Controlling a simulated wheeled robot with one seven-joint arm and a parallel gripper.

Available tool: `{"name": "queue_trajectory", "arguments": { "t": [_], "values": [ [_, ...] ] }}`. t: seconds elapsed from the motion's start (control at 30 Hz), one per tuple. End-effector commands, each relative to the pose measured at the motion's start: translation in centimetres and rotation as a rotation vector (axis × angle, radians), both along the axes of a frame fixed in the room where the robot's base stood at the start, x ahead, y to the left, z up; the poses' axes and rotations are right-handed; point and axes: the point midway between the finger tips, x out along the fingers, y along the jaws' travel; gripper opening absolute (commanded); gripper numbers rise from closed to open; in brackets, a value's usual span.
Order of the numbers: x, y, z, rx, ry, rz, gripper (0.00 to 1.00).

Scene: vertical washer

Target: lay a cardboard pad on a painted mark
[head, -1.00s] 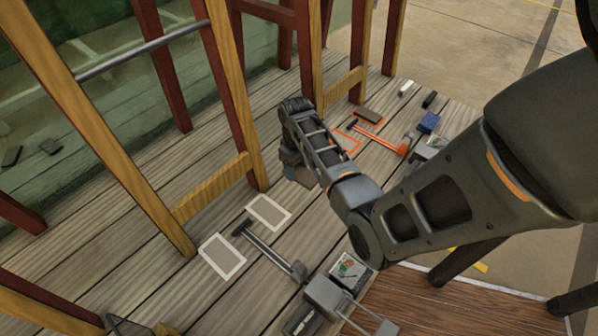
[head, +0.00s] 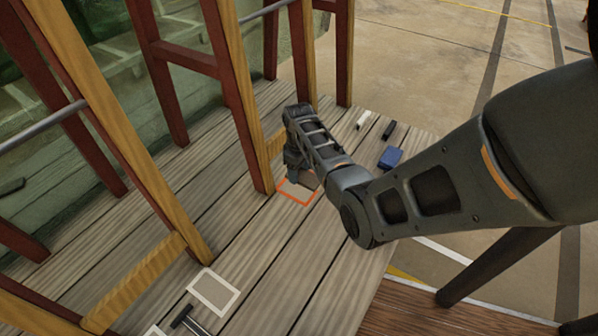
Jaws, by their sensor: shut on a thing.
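An orange-outlined painted mark (head: 297,193) lies on the plank floor near the foot of a wooden leg. The bare planks inside its near part show. My gripper (head: 303,180) points down over the far side of this mark, low to the planks. It is shut on what I take to be the cardboard pad. The pad is mostly hidden by the gripper and wrist, so I cannot tell its tilt or whether it touches the floor. A white-outlined mark (head: 213,292) with a grey inside lies at the lower left.
A blue box (head: 390,158), a black block (head: 389,130) and a white block (head: 363,119) lie to the right. A hammer (head: 187,321) lies lower left. My arm hides planks behind it.

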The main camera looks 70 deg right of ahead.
Motion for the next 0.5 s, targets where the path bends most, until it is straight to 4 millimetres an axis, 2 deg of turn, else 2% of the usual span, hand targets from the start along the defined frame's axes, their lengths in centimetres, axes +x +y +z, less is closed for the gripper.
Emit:
{"name": "queue_trajectory", "arguments": {
  "t": [0.5],
  "values": [
    [1.1,-0.3,-3.0,0.0,-0.001,0.0,0.29]
  ]
}}
